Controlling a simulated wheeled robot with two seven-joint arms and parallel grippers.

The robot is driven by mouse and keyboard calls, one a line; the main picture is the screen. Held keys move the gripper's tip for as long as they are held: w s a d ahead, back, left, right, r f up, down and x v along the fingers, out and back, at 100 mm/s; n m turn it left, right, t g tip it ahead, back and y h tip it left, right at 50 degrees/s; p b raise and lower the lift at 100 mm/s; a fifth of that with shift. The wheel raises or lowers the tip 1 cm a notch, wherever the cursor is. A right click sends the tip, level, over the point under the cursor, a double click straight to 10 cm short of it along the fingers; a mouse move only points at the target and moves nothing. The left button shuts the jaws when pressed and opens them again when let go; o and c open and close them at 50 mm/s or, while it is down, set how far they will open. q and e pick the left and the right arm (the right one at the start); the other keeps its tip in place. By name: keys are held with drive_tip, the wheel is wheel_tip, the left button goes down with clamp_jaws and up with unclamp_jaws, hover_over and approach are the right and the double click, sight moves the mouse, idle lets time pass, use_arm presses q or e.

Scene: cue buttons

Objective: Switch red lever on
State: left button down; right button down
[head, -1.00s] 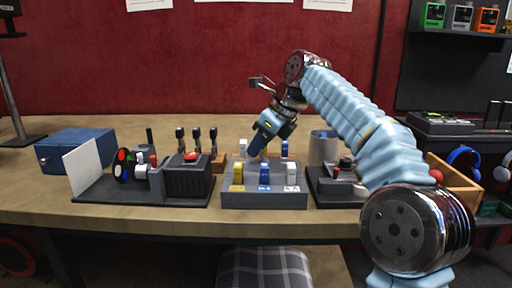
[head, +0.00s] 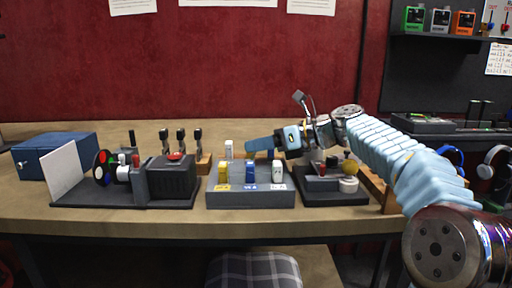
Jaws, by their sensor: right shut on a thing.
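The right console (head: 330,196) carries a small red-topped part (head: 332,161), close below my right wrist. A second red-topped part (head: 136,160) stands on the left console (head: 120,196). I cannot tell for certain which is the red lever, nor its position. My right gripper (head: 252,144) points left, with its blue fingers level above the back of the middle grey box (head: 250,199). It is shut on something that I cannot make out. The fingers look clear of both red parts. My left gripper is out of view.
The middle box has yellow, blue and white switches in front and a white one (head: 229,149) behind. A red button (head: 175,156) and several black levers stand to the left. A blue box (head: 55,155) is at far left. The table's front strip is clear.

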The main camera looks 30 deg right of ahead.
idle(0.4)
drive_tip(key=shift+f, duration=0.1)
drive_tip(key=c, duration=1.1)
unclamp_jaws()
drive_tip(key=shift+s+d, duration=0.1)
drive_tip(key=shift+d, duration=0.05)
drive_tip(key=v, duration=0.9)
drive_tip(key=p+v, duration=0.1)
drive_tip(key=v, duration=0.3)
drive_tip(key=shift+s+d+f, duration=0.2)
drive_tip(key=shift+s+d, duration=0.1)
